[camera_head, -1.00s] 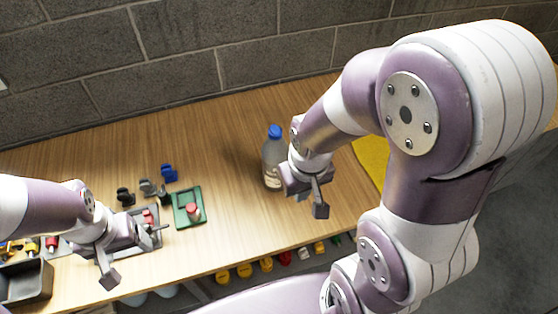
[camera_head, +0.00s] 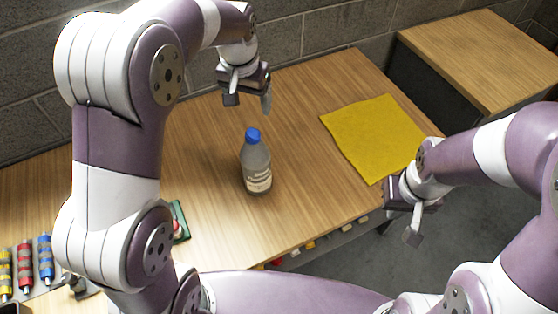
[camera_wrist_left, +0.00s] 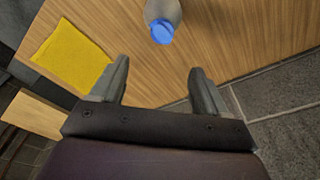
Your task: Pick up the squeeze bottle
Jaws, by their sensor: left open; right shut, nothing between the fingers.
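The squeeze bottle (camera_head: 256,168) is grey and translucent with a blue cap (camera_head: 253,135) and a pale label. It stands upright on the wooden table, alone. My left gripper (camera_head: 248,101) is open and empty, above and behind the bottle, apart from it. In the left wrist view, the bottle's blue cap (camera_wrist_left: 162,32) shows at the top, beyond the open fingers (camera_wrist_left: 158,75) and roughly in line with the gap between them. My right gripper (camera_head: 409,236) is shut and empty off the table's right front edge, well away from the bottle.
A yellow cloth (camera_head: 375,136) lies flat right of the bottle, and in the left wrist view (camera_wrist_left: 70,58) at left. A second table (camera_head: 490,55) stands at the right. A grey brick wall (camera_head: 330,30) runs behind. Coloured parts (camera_head: 25,265) lie at far left. Wood around the bottle is clear.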

